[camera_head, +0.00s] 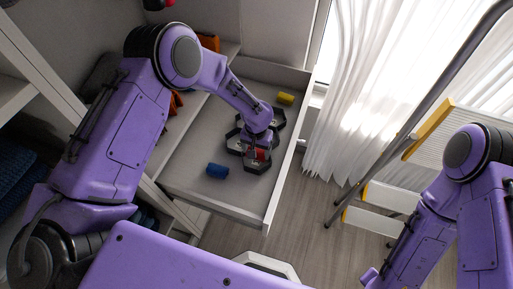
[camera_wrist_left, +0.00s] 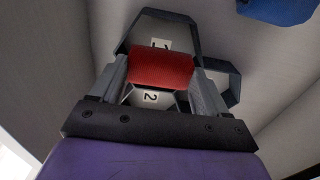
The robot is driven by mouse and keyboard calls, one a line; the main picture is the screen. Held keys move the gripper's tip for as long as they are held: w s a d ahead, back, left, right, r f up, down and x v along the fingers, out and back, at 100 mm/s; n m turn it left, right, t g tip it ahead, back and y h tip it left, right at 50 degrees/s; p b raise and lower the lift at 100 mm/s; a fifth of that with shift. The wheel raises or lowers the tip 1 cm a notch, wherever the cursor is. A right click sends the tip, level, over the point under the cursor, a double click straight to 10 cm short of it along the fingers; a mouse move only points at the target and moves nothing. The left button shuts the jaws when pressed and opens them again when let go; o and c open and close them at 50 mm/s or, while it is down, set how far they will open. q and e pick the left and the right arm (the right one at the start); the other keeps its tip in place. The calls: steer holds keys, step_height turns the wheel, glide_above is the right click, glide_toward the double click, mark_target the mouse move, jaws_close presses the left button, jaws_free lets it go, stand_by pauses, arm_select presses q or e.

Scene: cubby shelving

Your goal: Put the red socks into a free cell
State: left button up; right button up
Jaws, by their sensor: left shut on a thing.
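The red socks (camera_head: 260,155) are a small rolled bundle, held across the jaws of my left gripper (camera_head: 259,152) inside the open drawer. In the left wrist view the red socks (camera_wrist_left: 161,68) sit between the two grey fingers of my left gripper (camera_wrist_left: 160,72). Behind them is a dark-rimmed organizer (camera_head: 233,147) of hexagonal cells with pale floors. The labels 1 and 2 show above and below the socks in the wrist view, and no item shows in the visible parts of these cells. The fingers and socks hide part of the organizer. My right gripper is out of view.
The white drawer (camera_head: 187,196) also holds blue socks (camera_head: 217,170) left of the organizer and yellow socks (camera_head: 285,98) at the far end. Orange items (camera_head: 208,42) lie beyond its left side. White curtains (camera_head: 355,80) and a ladder (camera_head: 362,184) stand at right.

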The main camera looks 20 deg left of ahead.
arm_select(q)
steer(key=shift+f, duration=0.1)
steer(key=o, duration=1)
step_height(320, 180, up, 11)
steer(key=shift+f, duration=0.2)
